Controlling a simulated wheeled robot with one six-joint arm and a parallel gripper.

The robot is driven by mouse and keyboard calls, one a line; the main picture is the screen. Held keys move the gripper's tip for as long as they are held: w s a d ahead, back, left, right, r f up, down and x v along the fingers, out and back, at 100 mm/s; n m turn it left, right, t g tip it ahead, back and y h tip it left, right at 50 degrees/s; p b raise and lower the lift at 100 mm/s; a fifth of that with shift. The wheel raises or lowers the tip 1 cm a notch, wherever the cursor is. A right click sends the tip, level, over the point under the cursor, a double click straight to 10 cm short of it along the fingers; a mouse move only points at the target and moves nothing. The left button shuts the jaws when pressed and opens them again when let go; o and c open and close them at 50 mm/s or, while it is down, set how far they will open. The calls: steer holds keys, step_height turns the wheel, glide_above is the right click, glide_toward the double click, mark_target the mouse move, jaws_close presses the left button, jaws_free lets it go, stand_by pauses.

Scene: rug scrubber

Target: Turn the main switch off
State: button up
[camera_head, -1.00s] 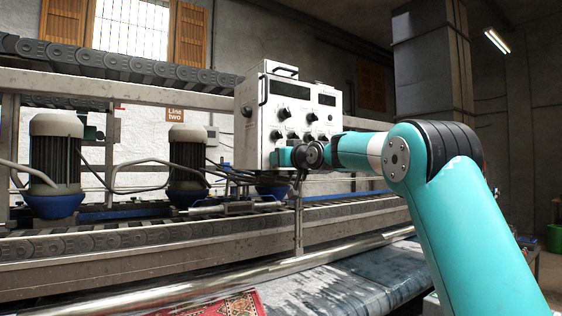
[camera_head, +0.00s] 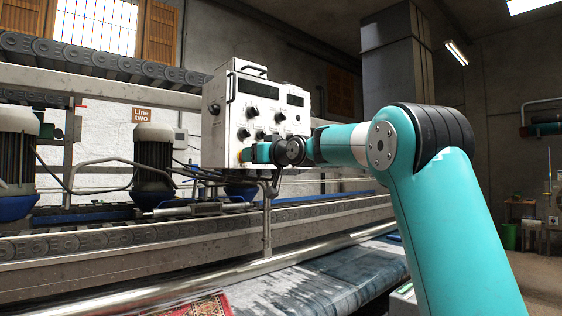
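A white control box (camera_head: 218,130) stands on a post in front of the machine, with several black knobs and two dark display windows on its face. My gripper (camera_head: 247,154) is at the lower left of this face, seen from behind and side. A small yellow and red patch (camera_head: 239,155) shows just left of the gripper's end; it may be part of the main switch, but most of it is hidden. My wrist covers the lower part of the panel. I cannot see the fingertips, nor whether they touch or grip anything.
The machine's conveyor rail (camera_head: 130,240) runs below the box. Motors (camera_head: 153,160) stand to its left. A wet rug (camera_head: 320,280) lies in front, low down. A "Line two" sign (camera_head: 141,116) hangs on the wall.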

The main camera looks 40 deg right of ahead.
steer(key=s+b, duration=0.3)
steer(key=s, duration=0.9)
steer(key=shift+s+d, duration=0.2)
steer(key=shift+s, duration=0.15)
steer(key=s+a+f+n+g+y+p, duration=0.1)
steer(key=s+a+f+g+y, duration=0.2)
steer(key=a+f, duration=0.7)
steer(key=s+a+f+n+g+y+p, duration=0.15)
steer(key=s+a+f+g, duration=0.35)
steer(key=a+f, duration=0.55)
steer(key=s+a+f+n+g, duration=0.1)
steer(key=s+a+f+g, duration=0.2)
steer(key=s, duration=0.4)
steer(key=s+a+f+n+g, duration=0.1)
steer(key=s+a+f+g, duration=0.2)
steer(key=s+f, duration=0.2)
steer(key=s+a+f+n+g+p, duration=0.1)
steer(key=s+a+f+n+g, duration=0.1)
steer(key=s, duration=0.6)
step_height(320, 180, down, 2)
steer(key=shift+s+a+f+g+h, duration=0.2)
steer(key=shift+s+a+g+h, duration=0.25)
steer(key=shift+a+g, duration=0.4)
steer(key=shift+w+d, duration=0.1)
